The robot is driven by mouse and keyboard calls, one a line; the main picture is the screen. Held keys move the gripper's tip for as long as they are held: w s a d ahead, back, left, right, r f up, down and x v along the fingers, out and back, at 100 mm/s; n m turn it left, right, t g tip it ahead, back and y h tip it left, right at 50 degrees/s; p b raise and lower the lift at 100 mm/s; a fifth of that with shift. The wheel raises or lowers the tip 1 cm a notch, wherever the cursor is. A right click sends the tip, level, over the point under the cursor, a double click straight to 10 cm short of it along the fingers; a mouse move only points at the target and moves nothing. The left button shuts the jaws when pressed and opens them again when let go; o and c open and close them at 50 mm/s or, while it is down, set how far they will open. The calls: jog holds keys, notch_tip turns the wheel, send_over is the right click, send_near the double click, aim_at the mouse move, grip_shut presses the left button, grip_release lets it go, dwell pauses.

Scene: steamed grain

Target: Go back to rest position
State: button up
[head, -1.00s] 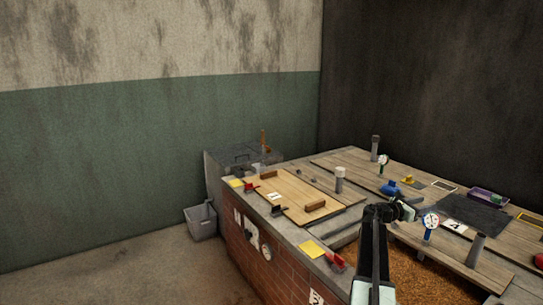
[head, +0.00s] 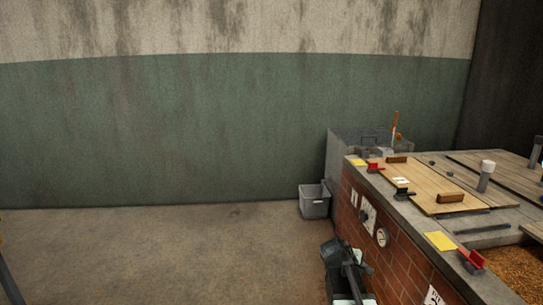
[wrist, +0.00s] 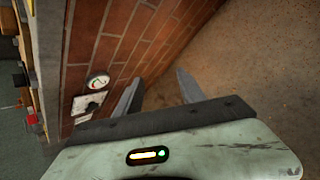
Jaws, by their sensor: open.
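My gripper (wrist: 160,92) shows in the wrist view with its two dark fingers spread apart and nothing between them. It is beside the red brick side (wrist: 130,40) of the steamer bench, over the bare floor. In the head view my arm is folded low at the bottom centre, left of the brick wall (head: 395,255); the fingertips cannot be made out there.
The bench top at right carries a wooden lid (head: 425,185) with brown handles, red clamps and yellow cards. A round gauge (head: 382,237) is on the brick side. A grey bin (head: 314,201) stands on the floor.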

jog(key=s+a+f+m+g+y, duration=0.2)
jog(key=s+a+f+m+y, duration=0.2)
jog(key=s+a+m, duration=0.4)
jog(key=s+a+f+m+g+y, duration=0.1)
jog(key=s+a+f+m+y, duration=0.3)
jog(key=a, duration=0.6)
notch_tip(320, 180, up, 37)
jog(key=s+p, duration=0.1)
jog(key=p, duration=3.4)
jog(key=shift+f+n+h, duration=0.15)
jog(key=shift+n+h, duration=0.25)
jog(key=shift+s, duration=0.1)
jog(key=shift+c, duration=1.2)
